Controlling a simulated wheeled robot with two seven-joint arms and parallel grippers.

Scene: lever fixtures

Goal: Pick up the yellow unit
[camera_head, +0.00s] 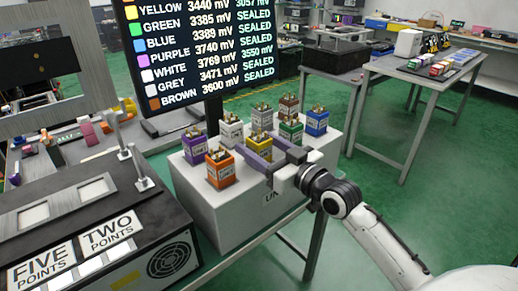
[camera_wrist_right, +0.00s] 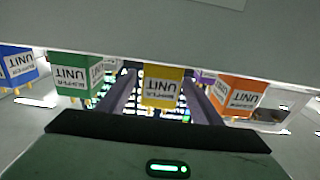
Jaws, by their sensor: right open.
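The yellow unit (camera_head: 260,142) stands upright in the front row on a white box, between the orange unit (camera_head: 221,170) and the green unit (camera_head: 291,132). My right gripper (camera_head: 257,147) is open, with its fingers on either side of the yellow unit. In the right wrist view the yellow unit (camera_wrist_right: 162,88) appears upside down between the two spread fingers (camera_wrist_right: 160,95). Whether either finger touches it cannot be told. My gripper partly hides the unit's lower part in the head view. My left gripper is not in view.
The white box (camera_head: 225,210) also carries the purple unit (camera_head: 195,147), white unit (camera_head: 231,132), blue unit (camera_head: 316,123) and others, close together. A screen (camera_head: 180,60) stands behind. A dark tester (camera_head: 95,235) stands at left. Open floor lies to the right.

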